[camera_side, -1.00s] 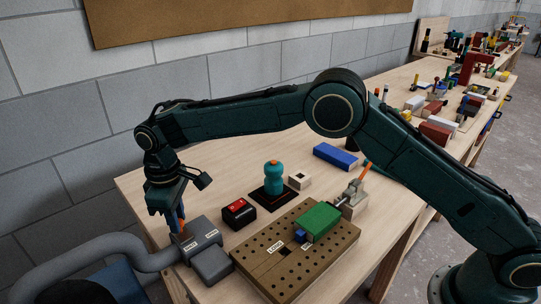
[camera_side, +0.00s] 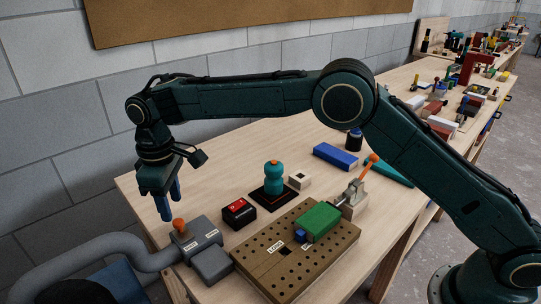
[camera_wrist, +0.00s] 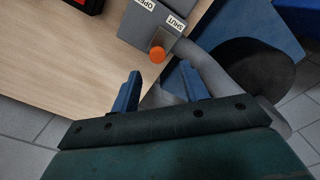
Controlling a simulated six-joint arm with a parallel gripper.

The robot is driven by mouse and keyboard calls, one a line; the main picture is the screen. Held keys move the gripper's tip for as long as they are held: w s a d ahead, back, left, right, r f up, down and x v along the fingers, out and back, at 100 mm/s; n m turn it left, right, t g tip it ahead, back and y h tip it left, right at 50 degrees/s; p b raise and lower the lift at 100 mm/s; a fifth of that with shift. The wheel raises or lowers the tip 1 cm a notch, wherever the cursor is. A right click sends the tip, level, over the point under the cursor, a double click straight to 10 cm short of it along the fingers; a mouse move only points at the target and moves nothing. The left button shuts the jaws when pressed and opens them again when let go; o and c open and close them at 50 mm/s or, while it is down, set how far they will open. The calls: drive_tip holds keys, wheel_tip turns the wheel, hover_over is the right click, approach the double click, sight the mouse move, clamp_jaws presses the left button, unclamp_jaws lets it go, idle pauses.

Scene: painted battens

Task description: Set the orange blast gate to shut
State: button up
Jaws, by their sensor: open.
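The orange blast gate handle (camera_side: 179,225) stands on the grey gate body (camera_side: 205,231), on the near left edge of the bench. In the wrist view the orange knob (camera_wrist: 157,54) sits beside the SHUT label (camera_wrist: 174,22), farther from the OPEN label (camera_wrist: 145,4). My gripper (camera_side: 170,207) hangs above and slightly left of the handle, fingers pointing down, clear of it. In the wrist view my gripper (camera_wrist: 160,76) has its two blue fingers apart with nothing held between them.
A grey hose (camera_side: 100,243) runs left from the gate. A red-and-black box (camera_side: 239,212), a teal knobbed piece (camera_side: 273,178) and a drilled board (camera_side: 270,267) with a green block (camera_side: 319,222) stand to the right. A blue block (camera_side: 335,156) lies farther back.

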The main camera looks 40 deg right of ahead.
sight(175, 223)
wheel_tip(175, 223, up, 9)
idle(0.4)
idle(0.4)
drive_tip(key=s+d+r+m+t, duration=0.1)
drive_tip(key=s+d+r+m, duration=0.1)
drive_tip(key=s+d+r, duration=0.4)
drive_tip(key=s+d+r+m+t, duration=0.1)
drive_tip(key=s+d+r, duration=0.2)
drive_tip(key=d, duration=0.4)
drive_tip(key=s+d+r+m+t, duration=0.1)
drive_tip(key=s+d+r+m, duration=0.1)
drive_tip(key=s+d+r, duration=0.4)
drive_tip(key=s+d+f+m+t, duration=0.1)
drive_tip(key=s+d+f, duration=0.4)
drive_tip(key=s, duration=0.5)
drive_tip(key=s+d+f+m+t, duration=0.1)
drive_tip(key=s+d+f+m, duration=0.2)
drive_tip(key=s+d+f, duration=0.3)
drive_tip(key=s, duration=0.4)
drive_tip(key=shift+d+t, duration=0.3)
drive_tip(key=shift+d, duration=0.05)
